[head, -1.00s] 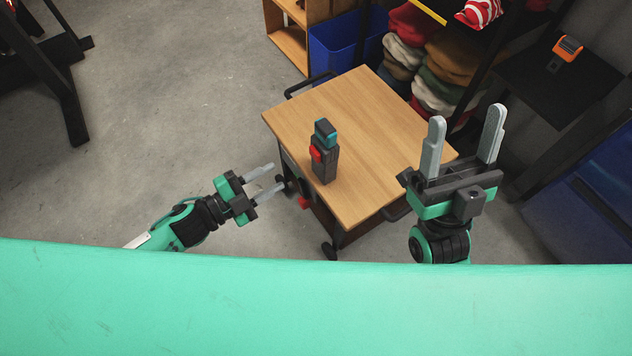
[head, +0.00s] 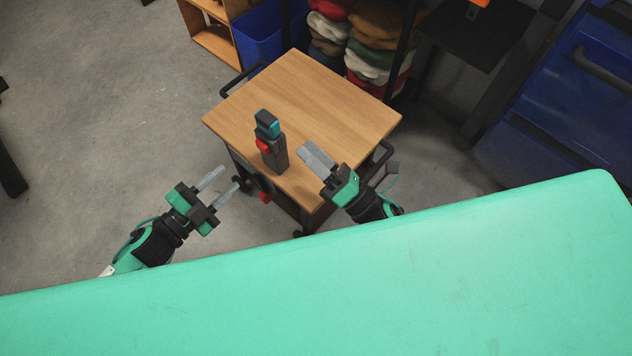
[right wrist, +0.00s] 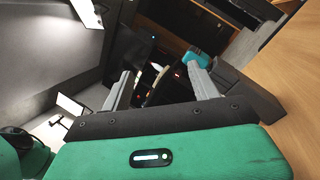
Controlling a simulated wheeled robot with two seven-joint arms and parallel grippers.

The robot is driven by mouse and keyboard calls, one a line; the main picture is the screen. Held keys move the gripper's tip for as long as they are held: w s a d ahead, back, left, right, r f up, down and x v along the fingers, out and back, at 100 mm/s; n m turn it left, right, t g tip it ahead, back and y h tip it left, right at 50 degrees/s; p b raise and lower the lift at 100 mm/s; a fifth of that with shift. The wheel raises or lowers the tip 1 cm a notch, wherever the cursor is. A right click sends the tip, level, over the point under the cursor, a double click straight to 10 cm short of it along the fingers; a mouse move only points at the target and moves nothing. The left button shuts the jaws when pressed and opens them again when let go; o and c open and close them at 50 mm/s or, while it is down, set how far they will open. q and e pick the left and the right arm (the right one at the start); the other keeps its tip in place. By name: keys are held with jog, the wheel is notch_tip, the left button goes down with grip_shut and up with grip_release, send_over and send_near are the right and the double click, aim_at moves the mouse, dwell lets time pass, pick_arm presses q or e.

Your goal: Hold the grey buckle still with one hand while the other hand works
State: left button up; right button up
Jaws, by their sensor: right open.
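The grey buckle (head: 273,154) is a dark upright block with a red button (head: 263,146) on its left side. A teal and dark piece (head: 267,125) sits at its top. It stands near the front of the wooden table top. In the right wrist view the dark block (right wrist: 245,90) lies beyond and to the right of the fingers. My left gripper (head: 230,177) is open and empty, off the table's left front edge, apart from the buckle. My right gripper (head: 307,149) is open, to the right of the buckle; any contact is hard to tell.
The wooden table top (head: 340,105) is clear behind the buckle. The table is a cart with a dark handle (head: 240,80) at its back left. A blue bin (head: 268,35) and a shelf with folded cloths (head: 368,65) stand behind. Blue drawers (head: 560,100) stand at the right.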

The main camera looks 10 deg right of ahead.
aim_at(274, 151)
jog(key=f+n+g+h, duration=0.1)
jog(key=f+n, duration=0.2)
jog(key=f, duration=0.1)
jog(key=f+n+g+h, duration=0.1)
jog(key=f+n, duration=0.2)
jog(key=f, duration=0.2)
jog(key=f+n+g+h, duration=0.1)
jog(key=f+n, duration=0.3)
jog(key=shift+w+d+f, duration=0.1)
jog(key=shift+d+f, duration=0.1)
jog(key=shift+f, duration=0.1)
jog(key=x, duration=1.3)
jog(key=shift+w+a+f, duration=0.15)
jog(key=shift+w, duration=0.15)
jog(key=c, duration=1.2)
pick_arm(q)
grip_shut()
